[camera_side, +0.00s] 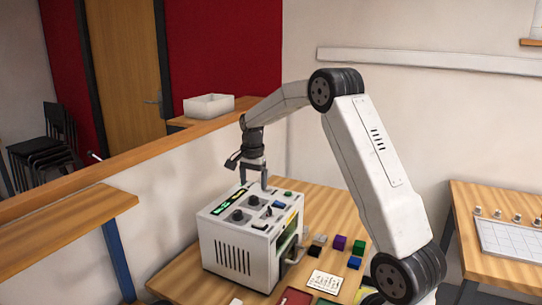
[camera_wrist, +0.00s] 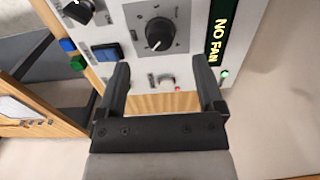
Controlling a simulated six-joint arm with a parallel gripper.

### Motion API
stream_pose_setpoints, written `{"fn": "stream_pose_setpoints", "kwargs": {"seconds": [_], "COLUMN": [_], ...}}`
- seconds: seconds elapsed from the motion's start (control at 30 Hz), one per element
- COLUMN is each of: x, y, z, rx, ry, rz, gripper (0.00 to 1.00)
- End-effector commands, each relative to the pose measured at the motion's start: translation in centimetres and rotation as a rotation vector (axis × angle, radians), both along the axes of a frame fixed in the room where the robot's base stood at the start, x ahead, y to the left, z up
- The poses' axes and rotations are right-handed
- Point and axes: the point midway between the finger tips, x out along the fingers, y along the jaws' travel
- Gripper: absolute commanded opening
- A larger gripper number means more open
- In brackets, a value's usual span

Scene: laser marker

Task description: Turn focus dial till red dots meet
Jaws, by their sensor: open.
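The laser marker (camera_side: 236,238) is a white box on the wooden table with dials on its top panel. My gripper (camera_side: 253,184) is above the far part of that panel, pointing down. In the wrist view my gripper (camera_wrist: 162,74) is open, with nothing between its fingers. A large black dial (camera_wrist: 158,33) with a white pointer line lies just beyond the fingertips, apart from them. Another black dial (camera_wrist: 78,10) is at upper left. I cannot read which is the focus dial. One small red light (camera_wrist: 178,89) shows between the fingers; I cannot make out a pair of red dots.
A lit display (camera_wrist: 217,30) reads "NO FAN", near a green light (camera_wrist: 225,73). A blue switch (camera_wrist: 106,52) is left of the large dial. Several coloured blocks (camera_side: 339,243) and a paper note (camera_side: 324,282) lie right of the machine.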

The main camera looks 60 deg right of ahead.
Motion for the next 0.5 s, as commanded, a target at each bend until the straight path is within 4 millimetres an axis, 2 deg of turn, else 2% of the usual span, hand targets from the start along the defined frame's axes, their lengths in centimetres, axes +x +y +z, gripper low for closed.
{"fn": "stream_pose_setpoints", "kwargs": {"seconds": [0.3,0.5], "x": [0.0,0.0], "y": [0.0,0.0], "z": [-3.9,-5.0], "rx": [0.002,0.0], "ry": [0.003,0.0], "rz": [0.001,0.001], "gripper": [0.87,0.87]}}
